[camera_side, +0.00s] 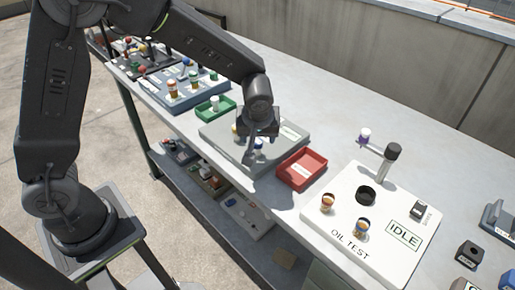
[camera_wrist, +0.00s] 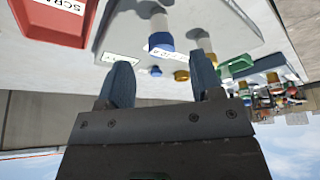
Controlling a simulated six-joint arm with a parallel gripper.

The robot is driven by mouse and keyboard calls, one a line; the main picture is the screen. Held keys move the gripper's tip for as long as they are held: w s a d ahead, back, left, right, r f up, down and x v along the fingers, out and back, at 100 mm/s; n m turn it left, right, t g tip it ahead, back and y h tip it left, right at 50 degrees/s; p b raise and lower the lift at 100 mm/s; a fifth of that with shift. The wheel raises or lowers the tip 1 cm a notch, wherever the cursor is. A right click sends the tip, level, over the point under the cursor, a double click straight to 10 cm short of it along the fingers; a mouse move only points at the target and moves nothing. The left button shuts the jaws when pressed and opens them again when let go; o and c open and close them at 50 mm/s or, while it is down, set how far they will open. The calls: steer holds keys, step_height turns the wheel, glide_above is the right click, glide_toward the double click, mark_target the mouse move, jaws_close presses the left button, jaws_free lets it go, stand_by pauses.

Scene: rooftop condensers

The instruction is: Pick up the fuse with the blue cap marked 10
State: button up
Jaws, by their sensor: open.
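A grey tray (camera_side: 222,133) lies on the bench with a few small fuses on it. A fuse with a blue end (camera_side: 258,144) shows just below my gripper (camera_side: 258,133). In the wrist view, a pale fuse with a blue end (camera_wrist: 160,42) is seen ahead of my gripper (camera_wrist: 162,78), between the lines of its two fingers. A gold-ended fuse (camera_wrist: 211,58) is beside it at right. Small blue and gold round pieces lie nearer the fingers. My gripper is open and empty above the tray. No number on a cap is readable.
A red bin (camera_side: 302,169) stands right of the tray, and a green bin (camera_side: 215,107) behind it at left. A white oil test panel (camera_side: 345,215) with upright parts fills the bench at right. A blue rack (camera_side: 190,92) holds several fuses.

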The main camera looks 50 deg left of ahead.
mark_target(258, 141)
steer(key=x, duration=0.4)
steer(key=shift+a+f, duration=0.1)
steer(key=shift+f, duration=0.2)
steer(key=c, duration=1)
steer(key=shift+r, duration=0.1)
